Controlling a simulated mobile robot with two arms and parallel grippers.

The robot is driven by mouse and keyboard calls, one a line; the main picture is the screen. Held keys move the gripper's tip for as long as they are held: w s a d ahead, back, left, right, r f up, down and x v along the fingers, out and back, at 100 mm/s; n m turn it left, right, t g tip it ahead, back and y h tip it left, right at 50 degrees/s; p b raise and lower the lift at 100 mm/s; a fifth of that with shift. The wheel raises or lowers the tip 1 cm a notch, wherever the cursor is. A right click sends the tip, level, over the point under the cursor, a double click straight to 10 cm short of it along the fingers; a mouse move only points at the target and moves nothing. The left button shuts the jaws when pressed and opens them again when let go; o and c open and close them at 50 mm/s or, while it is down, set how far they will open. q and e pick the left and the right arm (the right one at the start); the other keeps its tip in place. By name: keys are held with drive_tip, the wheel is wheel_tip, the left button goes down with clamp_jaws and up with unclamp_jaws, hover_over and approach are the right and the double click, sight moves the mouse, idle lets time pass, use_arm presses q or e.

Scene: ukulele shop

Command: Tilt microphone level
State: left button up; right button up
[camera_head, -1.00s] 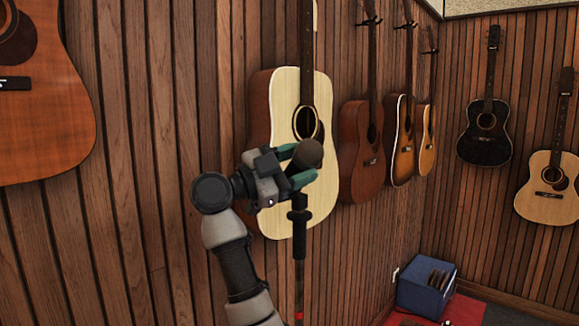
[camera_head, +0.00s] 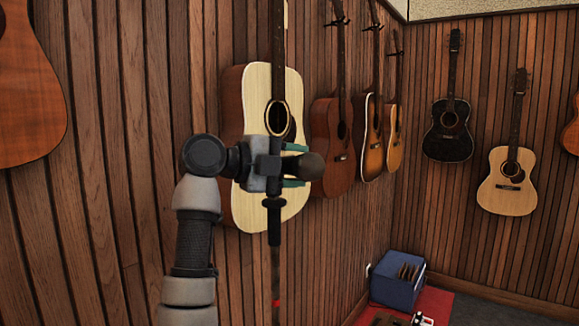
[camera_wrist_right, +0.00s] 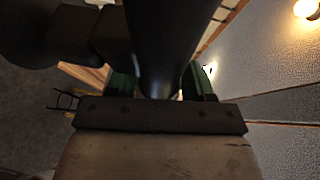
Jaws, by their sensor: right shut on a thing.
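The dark microphone (camera_head: 311,166) is in the middle of the head view, its rounded head pointing right and its body close to level. It sits at the top of a thin dark stand (camera_head: 275,225). My right gripper (camera_head: 296,166) is shut on the microphone, with one green finger above it and one below. In the right wrist view the dark microphone body (camera_wrist_right: 165,45) runs between the two green fingers (camera_wrist_right: 160,85). The gripper hides part of the microphone and its joint with the stand. My left gripper is not in view.
A pale-topped guitar (camera_head: 250,100) hangs on the wood wall close behind the stand. Several more guitars hang to the right, including a black one (camera_head: 447,130). A blue box (camera_head: 397,285) stands on the floor at the lower right, by a red mat (camera_head: 435,303).

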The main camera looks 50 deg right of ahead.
drive_tip(key=shift+s+f+m, duration=0.15)
drive_tip(key=shift+s+m, duration=0.05)
drive_tip(key=shift+m, duration=0.1)
idle(0.4)
drive_tip(key=o, duration=1.1)
drive_tip(key=b+v, duration=0.1)
drive_tip(key=v, duration=0.4)
drive_tip(key=b+v, duration=0.1)
drive_tip(key=v, duration=0.5)
drive_tip(key=shift+s+r, duration=0.1)
drive_tip(key=shift+r, duration=0.1)
